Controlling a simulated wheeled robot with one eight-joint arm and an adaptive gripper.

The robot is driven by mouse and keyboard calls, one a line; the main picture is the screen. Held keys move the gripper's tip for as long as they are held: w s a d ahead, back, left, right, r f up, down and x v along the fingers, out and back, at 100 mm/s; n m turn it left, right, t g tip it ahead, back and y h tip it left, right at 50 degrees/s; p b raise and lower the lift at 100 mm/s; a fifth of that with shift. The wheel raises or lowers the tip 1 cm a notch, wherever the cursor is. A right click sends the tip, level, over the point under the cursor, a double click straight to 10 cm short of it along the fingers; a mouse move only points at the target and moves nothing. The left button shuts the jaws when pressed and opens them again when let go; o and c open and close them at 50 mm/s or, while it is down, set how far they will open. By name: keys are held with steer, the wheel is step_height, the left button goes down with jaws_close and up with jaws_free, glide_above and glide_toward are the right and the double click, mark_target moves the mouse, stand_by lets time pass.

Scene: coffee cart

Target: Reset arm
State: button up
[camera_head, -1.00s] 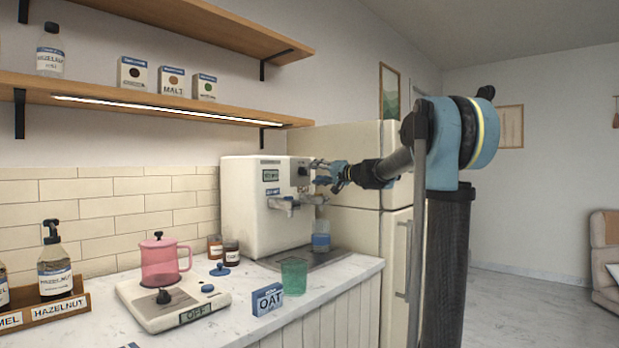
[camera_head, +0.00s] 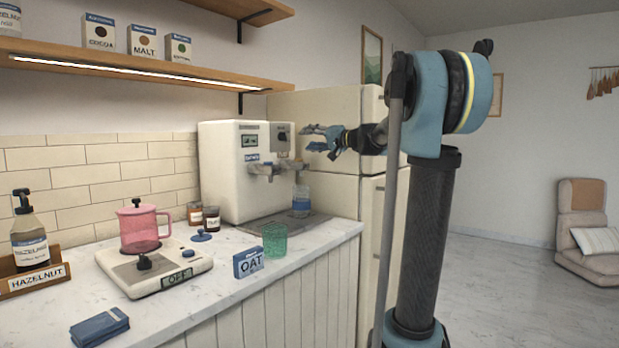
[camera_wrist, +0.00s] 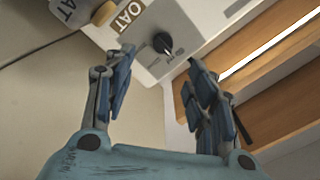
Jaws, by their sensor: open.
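My gripper (camera_head: 318,142) is open and empty in the head view. It is raised in the air to the right of the white coffee machine (camera_head: 226,172), at about the height of the machine's knob. In the wrist view the two blue fingers of my gripper (camera_wrist: 158,75) are spread apart with nothing between them. Beyond them are a white panel with a black knob (camera_wrist: 163,43) and an OAT label (camera_wrist: 127,18). My arm reaches from the dark column at the right of the head view toward the machine.
Shelves (camera_head: 170,82) hang above left. A fridge (camera_head: 330,110) stands behind my arm.

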steer(key=s+f+g+h, duration=0.2)
steer(key=s+f, duration=0.6)
steer(key=s+d+f+n+g+h, duration=0.1)
steer(key=s+f+h, duration=0.1)
steer(key=s+f, duration=0.5)
steer(key=s+d+f+n+g+h, duration=0.1)
steer(key=s+f+g, duration=0.1)
steer(key=s+f, duration=0.6)
steer(key=shift+s+d+f+g+h, duration=0.2)
steer(key=shift+s+f+g+h, duration=0.15)
steer(key=shift+s, duration=0.25)
steer(key=s+d+f+g+h, duration=0.1)
steer(key=s+d+f+h, duration=0.3)
steer(key=s+d+f, duration=0.3)
steer(key=s+d+f+m+g+h, duration=0.1)
steer(key=s+d+f+h, duration=0.3)
steer(key=s+d+f, duration=0.4)
steer(key=s+f+g, duration=0.1)
steer(key=s+f, duration=0.5)
steer(key=f, duration=0.2)
steer(key=shift+s+d+f, duration=0.15)
steer(key=shift+s+d, duration=0.05)
steer(key=shift+h, duration=0.25)
steer(key=shift+w+f, duration=0.2)
steer(key=shift+w, duration=0.3)
